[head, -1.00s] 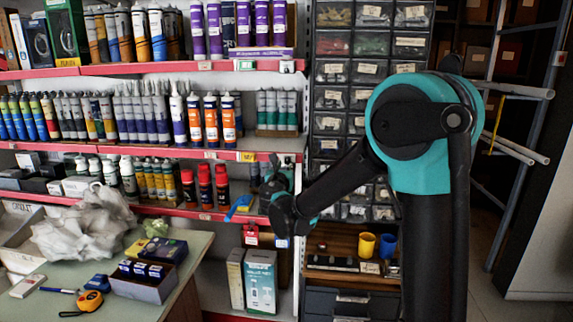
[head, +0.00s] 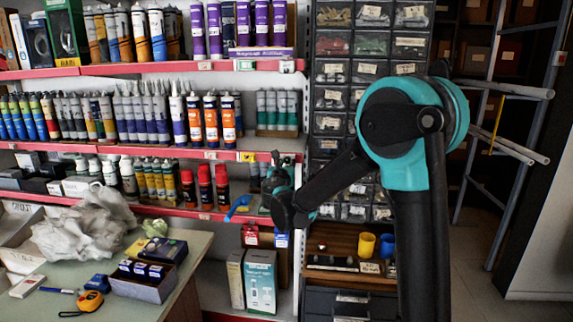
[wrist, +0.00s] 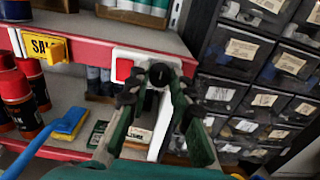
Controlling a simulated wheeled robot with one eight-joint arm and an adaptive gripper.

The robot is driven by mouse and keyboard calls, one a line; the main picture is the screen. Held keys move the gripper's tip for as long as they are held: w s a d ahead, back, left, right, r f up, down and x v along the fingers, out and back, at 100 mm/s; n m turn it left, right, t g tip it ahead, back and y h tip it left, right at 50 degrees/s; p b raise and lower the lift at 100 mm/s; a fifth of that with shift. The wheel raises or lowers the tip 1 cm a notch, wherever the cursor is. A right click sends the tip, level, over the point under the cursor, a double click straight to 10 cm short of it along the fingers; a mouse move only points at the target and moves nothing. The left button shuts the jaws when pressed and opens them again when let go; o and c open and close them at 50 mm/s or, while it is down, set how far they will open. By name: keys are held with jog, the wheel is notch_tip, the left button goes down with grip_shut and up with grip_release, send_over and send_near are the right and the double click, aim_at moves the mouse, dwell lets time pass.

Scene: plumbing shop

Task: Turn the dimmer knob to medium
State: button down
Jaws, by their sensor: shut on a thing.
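The dimmer knob (wrist: 160,72) is small, round and black. It sits on a white plate (wrist: 118,53) that also carries a red square switch (wrist: 124,69). The plate is beside the end of the red shelf edge, next to the drawer cabinet. My gripper (wrist: 158,88) has its two dark fingers closed around the knob, one on each side. The fingers hide part of the knob and plate, and I cannot read any dial mark. In the head view my gripper (head: 277,182) is at the shelf's right end, and the knob is hidden there.
Small-parts drawers (wrist: 265,100) stand close on the right. A yellow sale sign (wrist: 45,47), red-capped spray cans (wrist: 20,100) and a blue brush (wrist: 72,122) are on the left. A cluttered counter (head: 195,245) stands at lower left in the head view.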

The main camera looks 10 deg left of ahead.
jog(key=shift+m, duration=0.3)
jog(key=m, duration=0.3)
jog(key=shift+m, duration=0.3)
jog(key=m, duration=0.4)
jog(key=shift+d+m, duration=0.1)
jog(key=shift+m, duration=0.2)
jog(key=m, duration=0.4)
jog(key=shift+f, duration=0.1)
jog(key=shift+m, duration=2.5)
jog(key=c, duration=1.6)
grip_release()
